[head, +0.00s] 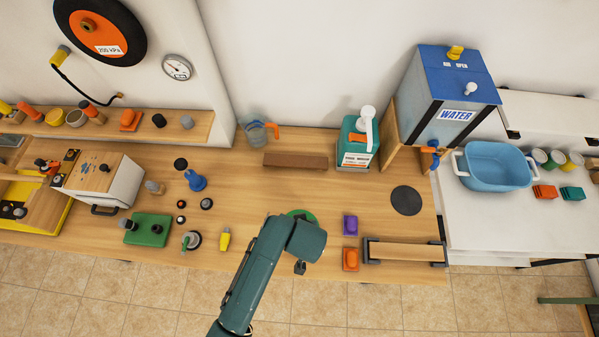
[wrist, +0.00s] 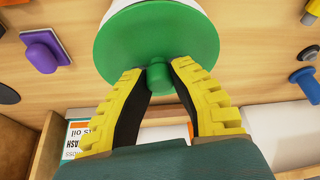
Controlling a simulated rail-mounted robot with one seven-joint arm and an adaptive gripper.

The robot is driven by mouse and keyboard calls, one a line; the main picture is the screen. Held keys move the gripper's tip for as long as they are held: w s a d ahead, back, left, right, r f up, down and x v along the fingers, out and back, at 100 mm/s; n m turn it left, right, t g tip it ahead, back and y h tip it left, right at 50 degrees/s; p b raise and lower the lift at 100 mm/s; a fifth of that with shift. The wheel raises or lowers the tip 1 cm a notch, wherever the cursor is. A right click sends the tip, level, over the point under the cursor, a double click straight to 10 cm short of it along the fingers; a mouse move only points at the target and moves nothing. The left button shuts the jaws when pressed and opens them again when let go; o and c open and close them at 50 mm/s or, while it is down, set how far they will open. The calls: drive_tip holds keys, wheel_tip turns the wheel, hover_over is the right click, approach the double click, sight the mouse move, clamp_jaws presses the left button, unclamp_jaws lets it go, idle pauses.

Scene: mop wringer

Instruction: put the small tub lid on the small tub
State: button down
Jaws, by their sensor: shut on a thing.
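The green small tub lid (wrist: 122,48) is a round disc with a green knob, seen large at the top of the wrist view. My gripper (wrist: 159,70) has its yellow, black-lined fingers shut on the knob. A white body, seemingly the small tub (wrist: 118,5), shows just beyond the lid's edge. Most of it is hidden by the lid, and I cannot tell whether the lid touches it. In the head view only part of the green lid (head: 300,213) shows past my arm, near the middle of the wooden table; my fingers are hidden there.
A purple block (head: 350,225) and an orange block (head: 351,259) lie right of the lid. A yellow item (head: 225,239) stands to the left. A brown bar (head: 295,160) and a teal bottle (head: 356,146) are behind. A dark disc (head: 406,200) lies further right.

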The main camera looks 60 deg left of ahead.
drive_tip(key=shift+f+p, duration=0.4)
drive_tip(key=shift+f, duration=0.15)
idle(1.6)
drive_tip(key=c, duration=1)
unclamp_jaws()
wheel_tip(320, 180, up, 6)
drive_tip(key=p, duration=0.4)
drive_tip(key=shift+f+p, duration=0.25)
drive_tip(key=shift+p, duration=0.15)
drive_tip(key=shift+r, duration=1.25)
